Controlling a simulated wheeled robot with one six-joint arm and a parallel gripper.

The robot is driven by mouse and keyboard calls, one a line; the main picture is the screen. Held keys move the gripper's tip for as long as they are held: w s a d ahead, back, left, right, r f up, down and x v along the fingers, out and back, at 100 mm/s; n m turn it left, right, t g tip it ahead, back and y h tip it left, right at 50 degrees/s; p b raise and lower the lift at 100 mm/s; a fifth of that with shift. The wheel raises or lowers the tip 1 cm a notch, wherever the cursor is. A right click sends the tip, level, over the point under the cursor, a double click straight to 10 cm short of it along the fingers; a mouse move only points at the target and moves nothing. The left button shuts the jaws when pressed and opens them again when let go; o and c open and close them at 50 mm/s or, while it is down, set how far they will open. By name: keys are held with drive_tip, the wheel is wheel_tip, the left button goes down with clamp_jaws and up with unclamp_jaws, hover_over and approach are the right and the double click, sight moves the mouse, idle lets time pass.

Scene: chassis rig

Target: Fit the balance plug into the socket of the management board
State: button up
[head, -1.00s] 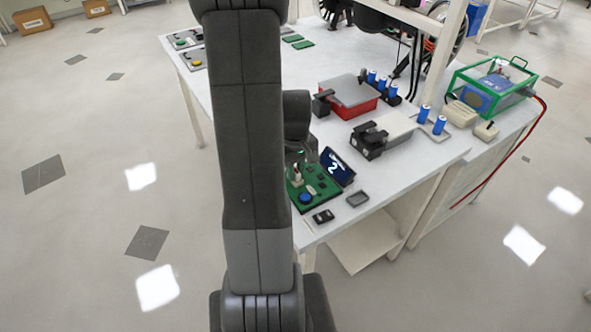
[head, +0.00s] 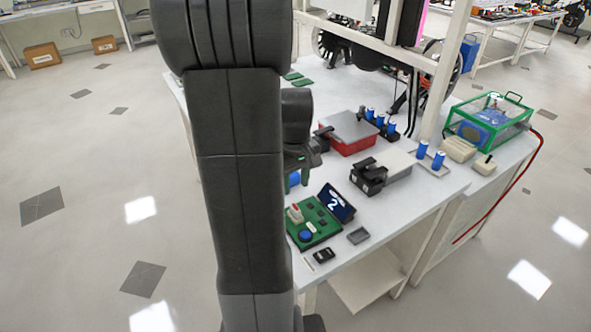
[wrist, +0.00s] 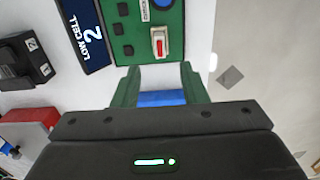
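The green management board (head: 325,231) lies near the table's front edge, by a tilted dark screen (head: 335,204) showing "2"; in the wrist view the screen (wrist: 88,30) reads "LOW CELL 2". A small white piece with a red part (wrist: 159,42) sits near the board's edge; it also shows in the head view (head: 294,213). I cannot tell plug from socket there or judge its seating. My gripper (wrist: 161,75) is above and behind the board, its green fingers wide apart. A blue surface (wrist: 161,98) shows between them near their base; whether it belongs to the gripper is unclear.
A grey tray (head: 358,236) and a small black item (head: 323,256) lie beside the board. A red case (head: 350,142), a black-and-grey unit (head: 368,178) and blue cells (head: 438,160) stand further right. My arm hides the table's left part.

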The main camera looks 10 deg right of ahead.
wheel_tip(320, 180, up, 4)
hover_over(295, 207)
drive_tip(key=shift+d, duration=0.1)
idle(0.5)
wheel_tip(295, 207, down, 14)
drive_tip(key=shift+r, duration=0.1)
drive_tip(key=shift+r+p, duration=0.4)
drive_tip(key=shift+p, duration=0.1)
drive_tip(key=shift+f, duration=0.15)
